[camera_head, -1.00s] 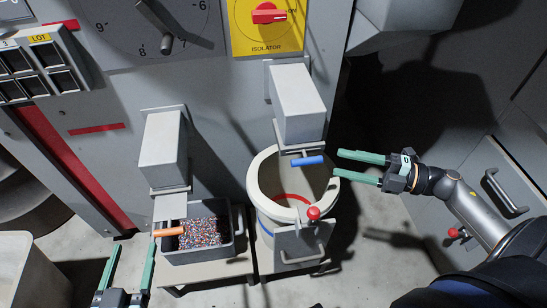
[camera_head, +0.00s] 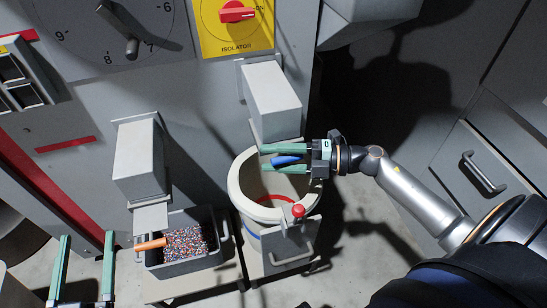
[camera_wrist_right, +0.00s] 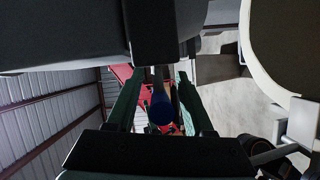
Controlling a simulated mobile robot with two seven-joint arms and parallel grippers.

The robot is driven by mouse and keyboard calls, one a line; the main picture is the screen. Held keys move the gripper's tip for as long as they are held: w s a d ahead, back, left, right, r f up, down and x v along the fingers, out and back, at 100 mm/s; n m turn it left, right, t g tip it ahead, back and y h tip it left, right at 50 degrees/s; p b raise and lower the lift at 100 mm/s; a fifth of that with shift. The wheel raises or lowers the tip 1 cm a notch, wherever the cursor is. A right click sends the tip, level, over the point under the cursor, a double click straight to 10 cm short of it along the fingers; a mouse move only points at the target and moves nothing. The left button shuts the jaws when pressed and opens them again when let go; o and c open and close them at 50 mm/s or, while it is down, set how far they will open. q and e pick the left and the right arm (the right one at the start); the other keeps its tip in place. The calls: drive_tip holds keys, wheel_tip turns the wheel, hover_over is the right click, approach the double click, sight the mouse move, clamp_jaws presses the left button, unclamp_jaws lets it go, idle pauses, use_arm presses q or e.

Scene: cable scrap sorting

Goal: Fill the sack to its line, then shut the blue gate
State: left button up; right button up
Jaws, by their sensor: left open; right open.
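The blue gate handle (camera_head: 286,160) sticks out below the right grey chute (camera_head: 273,100). My right gripper (camera_head: 264,159) is open, with a finger on each side of the handle. In the right wrist view the handle's round end (camera_wrist_right: 160,110) shows between the two green fingers (camera_wrist_right: 158,95). Below is the pale, round-rimmed sack (camera_head: 238,190), with a red line (camera_head: 268,198) on its inner wall. My left gripper (camera_head: 87,238) is open and empty at lower left, left of the orange handle.
A left grey chute (camera_head: 139,160) has an orange handle (camera_head: 150,244) over a grey bin (camera_head: 224,235) of multicoloured granules. A red ball knob (camera_head: 298,211) stands at the sack's front rim. A drawer handle (camera_head: 484,172) is at right. The dark floor behind my right arm looks clear.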

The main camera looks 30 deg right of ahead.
drive_tip(key=shift+a, duration=0.1)
drive_tip(key=shift+c, duration=0.4)
clamp_jaws()
idle(1.0)
